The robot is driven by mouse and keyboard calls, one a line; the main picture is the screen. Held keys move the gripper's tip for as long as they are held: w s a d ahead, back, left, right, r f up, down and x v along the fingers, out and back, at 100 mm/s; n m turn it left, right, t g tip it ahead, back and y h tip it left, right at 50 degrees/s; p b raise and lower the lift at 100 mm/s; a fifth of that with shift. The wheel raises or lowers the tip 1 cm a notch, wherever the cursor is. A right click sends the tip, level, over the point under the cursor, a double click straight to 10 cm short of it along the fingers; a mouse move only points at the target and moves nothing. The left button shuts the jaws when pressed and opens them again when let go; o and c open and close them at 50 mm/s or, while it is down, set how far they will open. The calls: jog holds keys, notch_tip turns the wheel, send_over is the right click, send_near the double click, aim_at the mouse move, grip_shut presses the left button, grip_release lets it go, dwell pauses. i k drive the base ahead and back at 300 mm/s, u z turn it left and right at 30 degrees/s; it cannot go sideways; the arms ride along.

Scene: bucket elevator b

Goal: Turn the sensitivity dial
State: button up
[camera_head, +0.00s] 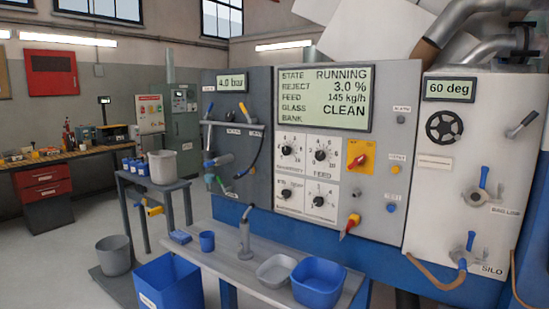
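The grey control panel (388,215) faces me in the middle right. Below its display it carries black dials on white plates, two above and two below. The upper left dial (285,151) has a small blurred label under it that looks like the sensitivity label. To its right is the dial marked FEED (320,155). The lower left dial (286,195) and lower right dial (318,201) have labels too small to read. Nothing touches the dials and none is covered. My gripper is not in view.
The display (324,98) reads RUNNING and reject 3.0 %. A red switch (357,161) and a red-handled lever (350,225) are right of the dials. A grey bench (222,266) stands before the panel, holding a blue tub (318,282), a metal bowl (277,270) and a blue cup (207,241).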

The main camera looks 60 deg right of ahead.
aim_at(286, 150)
jog(key=z, duration=0.15)
jog(key=i, duration=0.9)
jog(key=u, duration=0.05)
